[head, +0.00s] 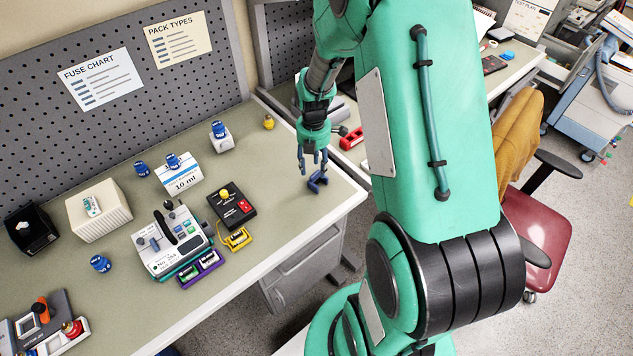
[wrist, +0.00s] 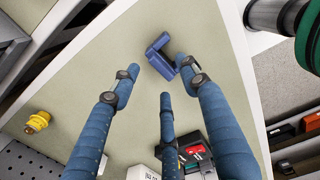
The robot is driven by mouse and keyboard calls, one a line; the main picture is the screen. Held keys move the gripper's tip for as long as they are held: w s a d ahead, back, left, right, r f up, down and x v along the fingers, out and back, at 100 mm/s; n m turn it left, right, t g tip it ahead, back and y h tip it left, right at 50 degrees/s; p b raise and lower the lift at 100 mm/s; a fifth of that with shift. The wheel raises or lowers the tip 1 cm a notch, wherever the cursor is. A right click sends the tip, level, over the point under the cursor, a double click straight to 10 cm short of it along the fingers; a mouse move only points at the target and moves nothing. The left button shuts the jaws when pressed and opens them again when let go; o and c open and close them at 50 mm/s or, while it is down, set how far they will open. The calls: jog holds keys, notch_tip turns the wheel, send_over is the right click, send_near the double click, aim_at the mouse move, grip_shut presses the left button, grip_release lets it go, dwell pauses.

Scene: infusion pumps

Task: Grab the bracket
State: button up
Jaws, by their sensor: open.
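A dark blue angular bracket (head: 319,182) lies on the bench near its right front corner. It also shows in the wrist view (wrist: 158,52), just beyond my fingertips. My gripper (head: 313,168) has blue fingers, points down and is above the bracket or close to it. In the wrist view my gripper (wrist: 158,78) has its fingers spread, with nothing held between them. The right fingertip overlaps the bracket's edge in that view; I cannot tell whether they touch.
A yellow fitting (head: 269,122) stands behind the gripper on the bench. A black box with a yellow knob (head: 232,203) and a grey pump device (head: 172,240) stand to the left. The bench's front edge (head: 342,216) is close to the bracket. The surface around the bracket is clear.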

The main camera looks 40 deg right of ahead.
aim_at(314, 177)
jog(key=shift+f, duration=0.5)
jog(key=shift+w+f+b, duration=0.1)
jog(key=shift+f+b, duration=0.5)
jog(key=shift+f, duration=2)
grip_shut()
